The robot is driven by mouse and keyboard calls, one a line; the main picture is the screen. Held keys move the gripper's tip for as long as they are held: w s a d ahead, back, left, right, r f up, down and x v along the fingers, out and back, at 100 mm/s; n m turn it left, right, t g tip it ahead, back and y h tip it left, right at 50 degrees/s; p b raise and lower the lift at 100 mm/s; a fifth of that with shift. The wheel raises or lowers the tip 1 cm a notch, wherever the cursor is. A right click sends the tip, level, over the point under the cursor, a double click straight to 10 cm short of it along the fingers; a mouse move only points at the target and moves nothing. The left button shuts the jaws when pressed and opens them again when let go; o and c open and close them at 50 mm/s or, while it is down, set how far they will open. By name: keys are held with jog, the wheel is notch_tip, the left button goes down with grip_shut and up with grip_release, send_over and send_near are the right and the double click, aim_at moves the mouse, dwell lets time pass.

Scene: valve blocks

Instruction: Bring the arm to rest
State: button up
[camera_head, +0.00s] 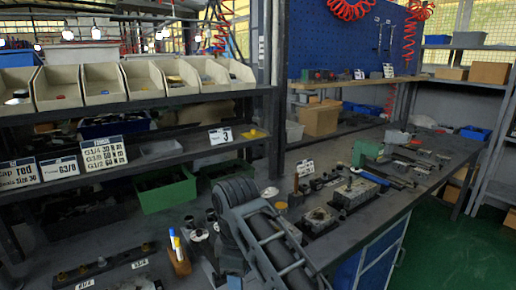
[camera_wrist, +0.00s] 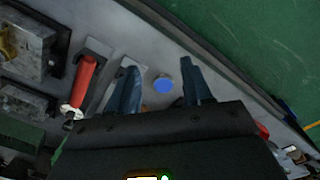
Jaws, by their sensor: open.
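In the wrist view my gripper (camera_wrist: 160,90) is open, its two dark blue fingers spread apart. A round blue-topped piece (camera_wrist: 163,84) shows between and beyond the fingers on the grey bench. I cannot tell its distance from the fingertips. In the head view my arm (camera_head: 265,235) rises at the lower middle and reaches toward the bench's front edge. The gripper itself cannot be made out there.
A red-handled tool (camera_wrist: 83,82) lies left of the fingers, near metal valve blocks (camera_wrist: 25,45). In the head view, blocks (camera_head: 355,192) and a green vise (camera_head: 367,152) stand on the workbench (camera_head: 385,215). Bins (camera_head: 102,85) fill the left shelf. Green floor (camera_head: 455,245) is clear at right.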

jog(key=s+d+f+m+t+y, duration=0.1)
jog(key=s+f+m+y, duration=0.1)
jog(key=s+f, duration=0.45)
jog(key=s+d+f+m+t+y, duration=0.15)
jog(key=s+f, duration=0.25)
jog(key=f, duration=0.6)
jog(key=s+d+f+m+t, duration=0.35)
jog(key=s+d+m, duration=0.2)
jog(key=s, duration=0.55)
jog(key=s+d+r+m+t+h, duration=0.1)
jog(key=s+d+r+m+t, duration=0.1)
jog(key=s+d+r, duration=0.35)
jog(key=s+d+r+m+t+h, duration=0.1)
jog(key=s+d+r+m+t, duration=0.15)
jog(key=s+d, duration=0.5)
jog(key=s+d+r+m+t+h, duration=0.1)
jog(key=s+d+r+t, duration=0.1)
jog(key=s+r, duration=0.3)
jog(key=s+d+r+m+t, duration=0.1)
jog(key=s+r, duration=0.5)
jog(key=r, duration=0.6)
jog(key=shift+d+t+h, duration=0.35)
jog(key=shift+d+t, duration=0.2)
jog(key=shift+d, duration=0.2)
